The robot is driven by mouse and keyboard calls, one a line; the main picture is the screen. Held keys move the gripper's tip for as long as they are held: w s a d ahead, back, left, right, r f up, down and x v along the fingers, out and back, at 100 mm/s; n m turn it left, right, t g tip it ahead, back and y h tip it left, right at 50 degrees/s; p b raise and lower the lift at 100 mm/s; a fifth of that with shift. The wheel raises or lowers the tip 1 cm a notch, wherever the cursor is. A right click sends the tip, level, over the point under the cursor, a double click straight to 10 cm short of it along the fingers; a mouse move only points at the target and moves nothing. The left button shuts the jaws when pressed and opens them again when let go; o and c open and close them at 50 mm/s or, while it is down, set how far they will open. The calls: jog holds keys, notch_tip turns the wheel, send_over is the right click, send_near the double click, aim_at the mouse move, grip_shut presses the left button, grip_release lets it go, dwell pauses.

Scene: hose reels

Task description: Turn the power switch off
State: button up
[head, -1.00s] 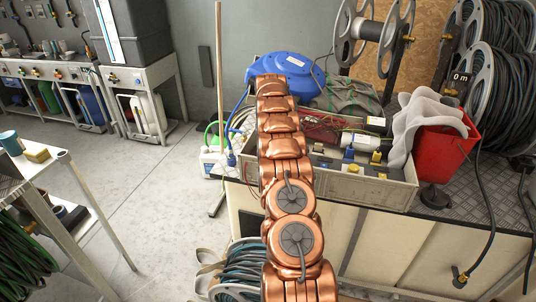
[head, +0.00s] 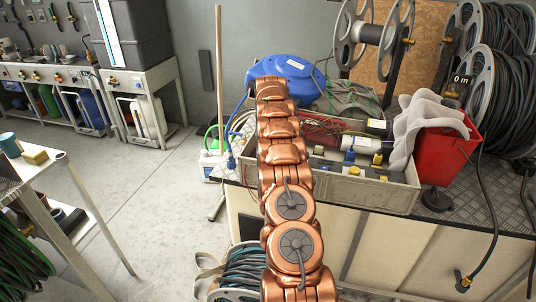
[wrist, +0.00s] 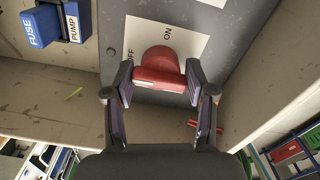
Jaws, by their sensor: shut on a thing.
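The power switch (wrist: 160,60) is a red rotary knob with a bar-shaped handle, on a white plate (wrist: 198,48) marked ON at the upper right and OFF at the left. My gripper (wrist: 158,76) has one dark finger on each side of the handle and is shut on it. The left finger covers part of the OFF lettering. I cannot tell for sure which mark the knob points to. In the head view my copper arm reaches toward the bench at the back, and neither the gripper nor the switch shows there.
In the wrist view, blue blocks labelled FUSE (wrist: 40,25) and PUMP (wrist: 76,20) sit at the upper left. In the head view, a grey crate (head: 375,194) with fittings, a red bucket (head: 445,150) and a blue hose reel (head: 290,72) stand close around my arm.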

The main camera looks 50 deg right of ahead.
jog(key=shift+s+f, duration=0.1)
jog(key=o, duration=0.9)
jog(key=shift+r, duration=3.8)
